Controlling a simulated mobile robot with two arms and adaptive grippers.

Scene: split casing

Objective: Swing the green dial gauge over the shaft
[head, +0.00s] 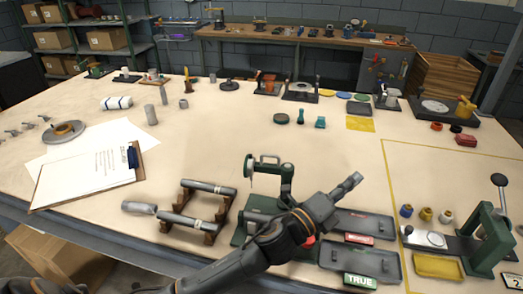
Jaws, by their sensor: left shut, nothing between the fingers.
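The green dial gauge (264,164) stands near the front middle of the table, with a pale dial face at its left end and a green post on its right. Its base is partly hidden behind my left arm. Left of it, two grey shafts lie side by side on brown supports: a rear shaft (208,187) and a front shaft (189,222). The gauge head is right of the rear shaft, apart from it in the picture. My left gripper (354,181) is shut and empty, right of the gauge and pointing up and right. My right gripper is not in view.
Grey trays (363,224) with red and green labels lie right of my left arm. A green lever press (490,235) stands at the far right. A loose grey cylinder (139,207) and a clipboard (90,178) lie on the left.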

